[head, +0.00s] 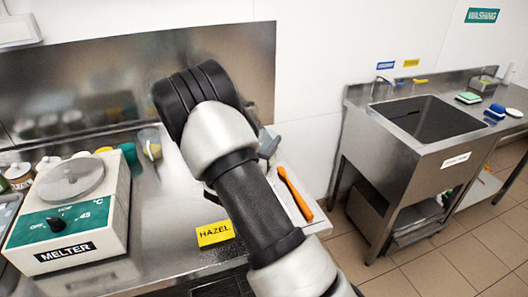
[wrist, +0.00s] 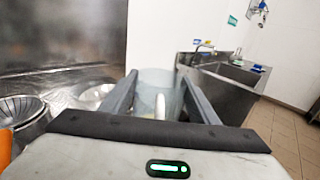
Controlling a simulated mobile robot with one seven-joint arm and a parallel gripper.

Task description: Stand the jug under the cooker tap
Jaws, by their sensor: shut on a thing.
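In the wrist view my gripper (wrist: 158,82) is shut on a clear, grey-tinted jug (wrist: 157,76), which shows between the two dark fingers. A pale upright strip, possibly its handle, shows low between the fingers. The jug looks roughly upright; its base is hidden, so I cannot tell whether it touches anything. In the head view my arm hides most of the gripper, and only a grey piece shows just right of the arm. I cannot make out the cooker or its tap in either view.
A melter (head: 68,215) stands on the left steel counter, with small tubs behind it. A yellow HAZEL label (head: 214,234) and an orange-handled tool (head: 295,194) are near my arm. A sink bench (head: 405,165) stands right, across open floor (head: 420,240). Steel bowls (wrist: 18,108) are at left.

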